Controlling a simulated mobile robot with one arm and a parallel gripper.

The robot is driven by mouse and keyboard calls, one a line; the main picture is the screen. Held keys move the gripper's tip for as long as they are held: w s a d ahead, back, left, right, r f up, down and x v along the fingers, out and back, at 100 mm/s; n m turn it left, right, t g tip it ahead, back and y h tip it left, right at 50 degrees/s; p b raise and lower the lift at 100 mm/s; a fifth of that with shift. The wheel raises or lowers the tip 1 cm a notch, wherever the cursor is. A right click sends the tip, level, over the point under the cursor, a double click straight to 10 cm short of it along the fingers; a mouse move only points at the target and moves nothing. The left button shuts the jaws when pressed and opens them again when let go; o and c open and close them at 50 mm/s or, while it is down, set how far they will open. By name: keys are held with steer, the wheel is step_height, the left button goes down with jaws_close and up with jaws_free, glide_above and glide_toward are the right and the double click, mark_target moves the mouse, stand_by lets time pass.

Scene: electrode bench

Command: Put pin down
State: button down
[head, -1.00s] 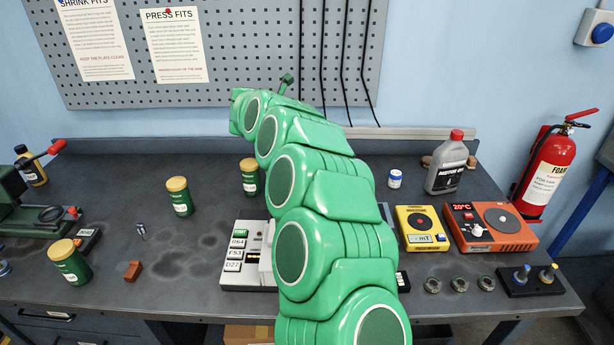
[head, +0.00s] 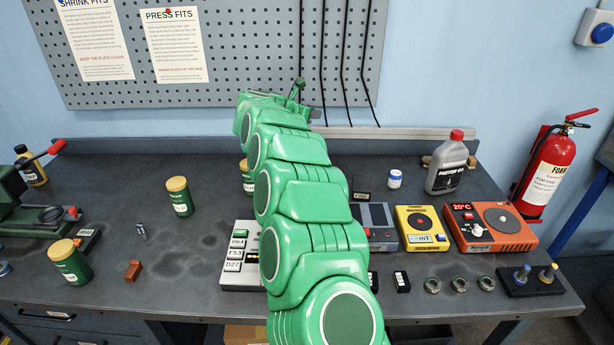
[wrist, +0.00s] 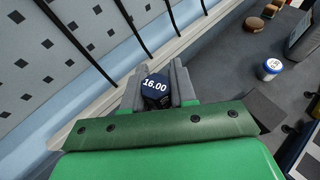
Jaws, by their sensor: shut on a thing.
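My gripper (wrist: 158,76) is in the wrist view, with its two grey fingers closed on a dark blue faceted piece (wrist: 155,92) marked 16.00. I take this piece to be the head of the pin; the rest of it is hidden below. It is held over the back of the bench, near the pegboard's lower edge. In the head view my green arm hides the gripper and the held piece. At the right of the bench a dark block (head: 533,288) holds a blue-topped pin (head: 522,273) and a yellow-topped pin (head: 549,271).
Green jars with yellow lids (head: 179,197) stand at left and centre. A labelled grey panel (head: 242,278) lies partly behind my arm. A yellow device (head: 422,229), an orange hot plate (head: 490,229) and metal rings (head: 459,284) are at right. The bench left of centre has free room.

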step_height(320, 180, down, 20)
steer(key=shift+f, duration=0.25)
stand_by(0.6)
steer(key=c, duration=0.9)
jaws_free()
steer(key=shift+f, duration=0.1)
steer(key=shift+s+a+r, duration=0.3)
steer(key=shift+v, duration=5.55)
